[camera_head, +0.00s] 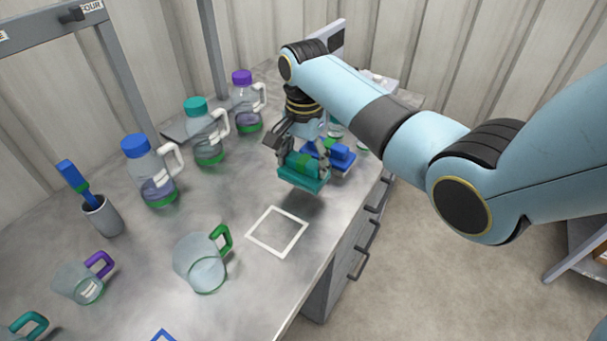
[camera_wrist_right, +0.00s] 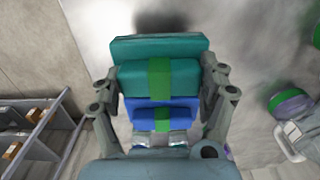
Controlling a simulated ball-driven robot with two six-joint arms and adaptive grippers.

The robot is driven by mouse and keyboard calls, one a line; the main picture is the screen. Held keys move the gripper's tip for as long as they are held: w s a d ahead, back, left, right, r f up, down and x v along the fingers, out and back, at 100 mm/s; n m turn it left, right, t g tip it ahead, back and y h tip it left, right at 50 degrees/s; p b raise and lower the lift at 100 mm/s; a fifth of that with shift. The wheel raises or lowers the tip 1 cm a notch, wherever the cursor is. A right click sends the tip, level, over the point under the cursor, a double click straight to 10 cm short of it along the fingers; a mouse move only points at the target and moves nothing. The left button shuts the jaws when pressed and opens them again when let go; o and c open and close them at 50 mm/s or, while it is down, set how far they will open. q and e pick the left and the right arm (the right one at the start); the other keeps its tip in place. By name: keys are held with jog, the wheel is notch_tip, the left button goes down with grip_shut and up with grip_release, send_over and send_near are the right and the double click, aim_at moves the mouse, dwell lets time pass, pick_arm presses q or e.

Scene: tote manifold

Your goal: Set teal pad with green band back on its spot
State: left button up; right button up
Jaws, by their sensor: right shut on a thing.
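The teal pad with a green band (camera_head: 303,181) is held by my right gripper (camera_head: 296,158) above the table, with a shadow under it. In the right wrist view the teal pad (camera_wrist_right: 135,82) sits between the two fingers, its green band at the middle. A white square outline (camera_head: 277,232) lies bare on the table, nearer the front than the pad. A blue pad with a green band (camera_head: 340,157) is just behind and right of the held pad. It also shows in the right wrist view (camera_wrist_right: 178,112). My left gripper is not in view.
Lidded jugs with blue (camera_head: 158,184), teal (camera_head: 208,148) and purple (camera_head: 246,118) caps stand along the back. A jug with a green handle (camera_head: 200,263) stands left of the white outline. A cup (camera_head: 103,217) holds a blue brush-like tool. The table's front edge is close to the outline.

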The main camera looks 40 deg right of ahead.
aim_at(304, 176)
notch_tip(304, 176, down, 3)
jog(key=shift+f, duration=0.5)
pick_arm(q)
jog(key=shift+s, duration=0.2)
pick_arm(e)
jog(key=shift+f, duration=0.15)
jog(key=o, duration=1.2)
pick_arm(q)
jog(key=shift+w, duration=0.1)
